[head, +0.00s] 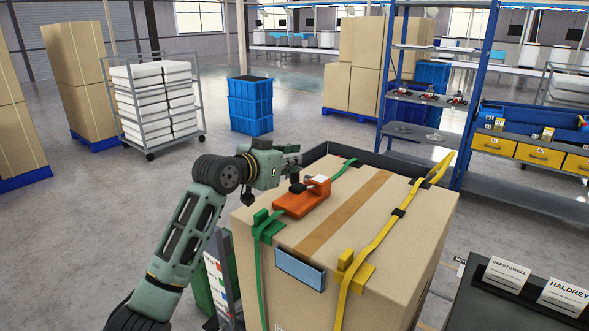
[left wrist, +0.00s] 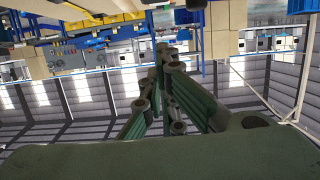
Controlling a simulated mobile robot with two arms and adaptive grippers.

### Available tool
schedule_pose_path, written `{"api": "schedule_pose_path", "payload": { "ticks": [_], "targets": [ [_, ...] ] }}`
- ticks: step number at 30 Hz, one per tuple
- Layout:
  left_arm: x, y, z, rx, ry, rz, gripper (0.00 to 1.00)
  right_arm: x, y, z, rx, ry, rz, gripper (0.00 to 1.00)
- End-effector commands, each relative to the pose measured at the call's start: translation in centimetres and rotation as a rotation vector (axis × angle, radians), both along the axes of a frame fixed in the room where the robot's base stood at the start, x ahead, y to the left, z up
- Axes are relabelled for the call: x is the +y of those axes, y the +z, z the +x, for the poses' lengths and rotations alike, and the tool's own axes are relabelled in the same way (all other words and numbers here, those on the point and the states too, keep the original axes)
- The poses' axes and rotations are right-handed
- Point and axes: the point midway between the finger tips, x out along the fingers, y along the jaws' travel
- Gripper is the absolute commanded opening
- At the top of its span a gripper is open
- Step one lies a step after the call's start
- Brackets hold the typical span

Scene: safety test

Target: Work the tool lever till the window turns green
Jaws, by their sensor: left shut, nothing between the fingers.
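An orange tool (head: 303,199) lies on the green strap (head: 262,232) on top of a large cardboard box (head: 345,225). It has a dark upright part, which may be its lever, and a small pale patch at its far right end. I cannot make out a green window on it. In the left wrist view the fingers (left wrist: 168,88) point away from the tool, which does not show there. My right gripper is not in view.
A yellow strap (head: 378,240) with a buckle crosses the box's right side. A dark stand with name cards (head: 505,273) is at lower right. Blue shelving (head: 470,120) stands behind. Open floor lies at left.

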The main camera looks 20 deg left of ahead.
Motion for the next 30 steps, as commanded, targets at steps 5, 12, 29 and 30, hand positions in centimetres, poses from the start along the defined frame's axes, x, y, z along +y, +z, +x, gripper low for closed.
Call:
{"api": "schedule_pose_path", "payload": {
  "ticks": [5,12,29,30],
  "targets": [
    [-0.3,-2.4,0.6,0.005,0.000,0.000,0.00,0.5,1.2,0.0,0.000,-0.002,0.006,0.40],
    [-0.3,-4.1,0.6,0.001,0.000,0.000,0.00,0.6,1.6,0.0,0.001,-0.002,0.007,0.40],
    [-0.1,-4.9,0.4,-0.019,0.001,-0.006,0.00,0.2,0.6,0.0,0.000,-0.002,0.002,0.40],
    [-0.1,-5.1,0.3,-0.027,0.001,-0.008,0.00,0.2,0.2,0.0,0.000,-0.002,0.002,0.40]
  ]
}}
